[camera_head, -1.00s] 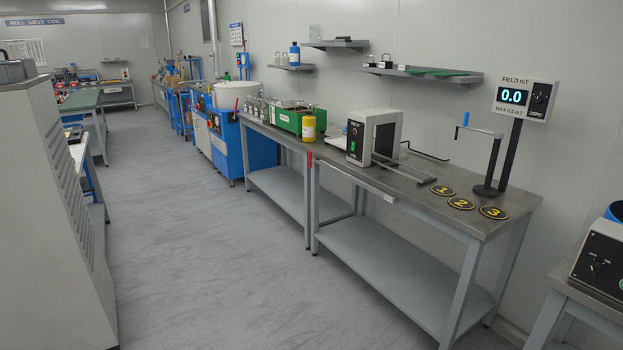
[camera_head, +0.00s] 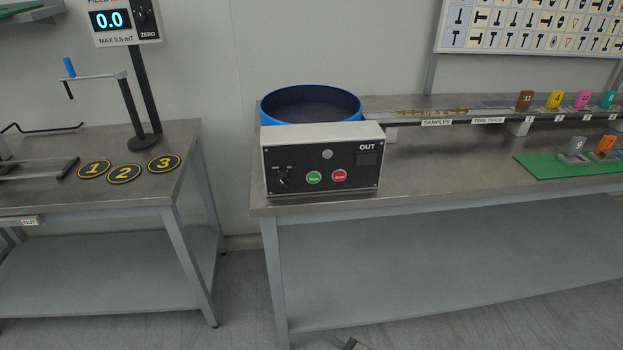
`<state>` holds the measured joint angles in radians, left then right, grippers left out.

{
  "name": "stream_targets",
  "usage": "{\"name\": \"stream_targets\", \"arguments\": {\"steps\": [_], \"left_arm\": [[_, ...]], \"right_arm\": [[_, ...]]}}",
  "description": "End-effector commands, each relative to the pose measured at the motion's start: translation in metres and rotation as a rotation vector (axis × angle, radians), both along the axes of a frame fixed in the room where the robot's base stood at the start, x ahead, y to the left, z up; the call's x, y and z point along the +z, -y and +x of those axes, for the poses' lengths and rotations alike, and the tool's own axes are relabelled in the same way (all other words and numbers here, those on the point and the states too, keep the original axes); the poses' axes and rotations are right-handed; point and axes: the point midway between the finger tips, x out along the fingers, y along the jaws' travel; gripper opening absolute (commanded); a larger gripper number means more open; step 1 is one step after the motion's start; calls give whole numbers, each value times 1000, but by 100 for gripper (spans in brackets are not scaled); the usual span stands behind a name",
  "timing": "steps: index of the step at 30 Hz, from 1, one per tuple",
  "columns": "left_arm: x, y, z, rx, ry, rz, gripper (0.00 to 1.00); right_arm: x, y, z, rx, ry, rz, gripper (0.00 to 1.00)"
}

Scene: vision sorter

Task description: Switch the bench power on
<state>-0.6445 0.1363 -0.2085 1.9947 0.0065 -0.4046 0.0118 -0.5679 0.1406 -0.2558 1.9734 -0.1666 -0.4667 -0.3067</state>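A control box (camera_head: 321,159) with a black front panel stands at the front left corner of the right bench. Its panel carries a black rotary knob (camera_head: 283,178) at the left, a green button (camera_head: 313,178) and a red button (camera_head: 339,176). A small dark window (camera_head: 367,158) sits at its right under the word OUT. The lettering by the knob is too small to read.
A blue-rimmed round bowl (camera_head: 311,104) stands behind the box. A track (camera_head: 450,104) runs right from it, with coloured numbered blocks. The left bench (camera_head: 130,192) holds numbered discs and a meter (camera_head: 123,20) reading 0.0. A floor gap separates the benches.

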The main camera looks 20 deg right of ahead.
Motion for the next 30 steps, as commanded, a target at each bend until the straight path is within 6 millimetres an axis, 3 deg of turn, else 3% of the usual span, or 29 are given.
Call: {"name": "stream_targets", "arguments": {"steps": [4, 8, 12, 15, 18, 21, 26, 30], "left_arm": [[-11, 2, -3, -1, -7, -5, 36], [-17, 3, -6, -4, -11, -12, 36], [-20, 4, -6, -7, -8, -15, 36], [-22, 4, -6, -10, -8, -14, 36], [-21, 4, -5, -13, -3, -14, 36], [-19, 5, -3, -15, 4, -15, 36], [-18, 5, -3, -17, 4, -15, 36], [-17, 5, -3, -17, 4, -15, 36]], "right_arm": [[11, -5, 47, 351, 163, -649, 49], [37, -3, 89, 622, 253, -1314, 49], [78, -1, 126, 816, 230, -1991, 49], [108, -1, 142, 889, 138, -2377, 49], [131, -1, 152, 923, 24, -2647, 49], [146, -1, 156, 938, -67, -2800, 49], [154, 1, 166, 945, -121, -2877, 49], [155, 7, 186, 944, -121, -2875, 49]]}}
